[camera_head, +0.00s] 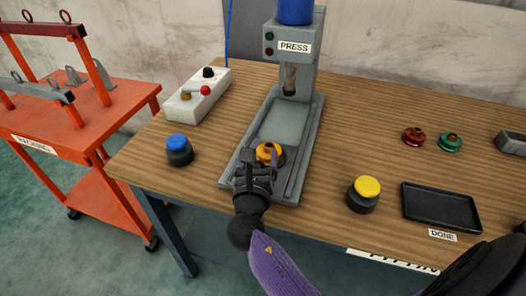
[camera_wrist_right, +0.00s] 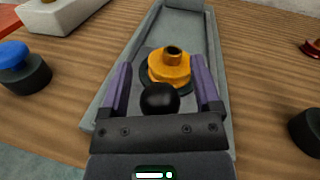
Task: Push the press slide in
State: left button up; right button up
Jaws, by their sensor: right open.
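The grey press (camera_head: 292,62), labelled PRESS, stands at the back of the wooden table. Its slide track (camera_head: 309,140) runs from under the ram toward the front edge. An orange part with a dark hole (camera_head: 267,152) sits on a round dark seat on the slide, at the front end of the track; it also shows in the right wrist view (camera_wrist_right: 170,66). A black ball knob (camera_wrist_right: 160,99) is in front of it. My right gripper (camera_head: 259,166) is open, with its purple fingers (camera_wrist_right: 161,84) on either side of the knob; contact cannot be told. My left gripper is not in view.
A blue-topped button (camera_head: 179,150) stands left of the press and a yellow-topped one (camera_head: 363,194) right of it. A white control box (camera_head: 198,96) is back left. Red (camera_head: 413,136) and green (camera_head: 449,142) parts and a black tray (camera_head: 441,206) are right. An orange cart (camera_head: 84,120) stands left.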

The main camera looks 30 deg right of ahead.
grip_shut()
dwell(0.6)
dwell(0.4)
dwell(0.4)
